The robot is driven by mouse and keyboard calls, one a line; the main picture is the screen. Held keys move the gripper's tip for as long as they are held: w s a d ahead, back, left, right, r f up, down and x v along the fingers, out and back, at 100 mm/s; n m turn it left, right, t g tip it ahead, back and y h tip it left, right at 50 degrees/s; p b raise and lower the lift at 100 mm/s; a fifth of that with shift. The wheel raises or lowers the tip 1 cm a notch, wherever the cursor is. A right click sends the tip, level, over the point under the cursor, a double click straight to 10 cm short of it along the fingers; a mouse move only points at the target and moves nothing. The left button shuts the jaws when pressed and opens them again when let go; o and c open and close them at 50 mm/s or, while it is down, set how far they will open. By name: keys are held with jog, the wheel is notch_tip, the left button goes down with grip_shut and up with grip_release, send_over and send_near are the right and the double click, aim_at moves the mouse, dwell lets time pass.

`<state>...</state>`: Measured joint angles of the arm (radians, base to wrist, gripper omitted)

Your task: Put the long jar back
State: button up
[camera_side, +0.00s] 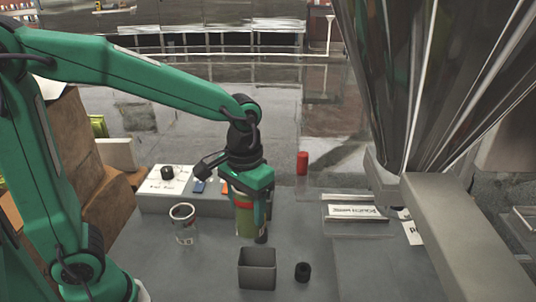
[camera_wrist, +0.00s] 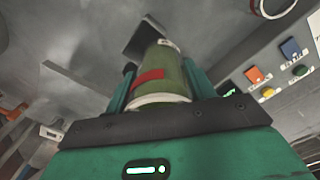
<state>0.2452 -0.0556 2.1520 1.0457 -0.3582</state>
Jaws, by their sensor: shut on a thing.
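The long jar (camera_side: 245,220) is green with a red band and pale ends. My gripper (camera_side: 254,214) is shut on it and holds it roughly upright in the side view, behind the square grey bin. In the wrist view the jar (camera_wrist: 170,75) lies between the two green fingers of my gripper (camera_wrist: 162,72). Whether its base touches the table is hard to tell. The fingers hide part of its sides.
An open clear jar (camera_side: 184,236) stands to the left. The square grey bin (camera_side: 257,283) and a small black cylinder (camera_side: 302,272) are in front. A button panel (camera_side: 150,203) is behind left. A large metal hopper (camera_side: 425,80) and grey beam (camera_side: 460,230) fill the right.

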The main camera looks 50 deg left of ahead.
jog(key=s, duration=0.1)
jog(key=s+f, duration=0.1)
jog(key=s+a+f, duration=0.1)
jog(key=s, duration=0.1)
jog(key=shift+a, duration=0.1)
jog(key=shift+a+f, duration=0.1)
jog(key=w+a+f, duration=0.4)
jog(key=a+f, duration=0.3)
jog(key=a, duration=0.3)
jog(key=shift+w+a, duration=0.25)
jog(key=shift+w, duration=0.05)
jog(key=shift+f, duration=1.95)
jog(key=shift+f, duration=0.1)
jog(key=o, duration=1.2)
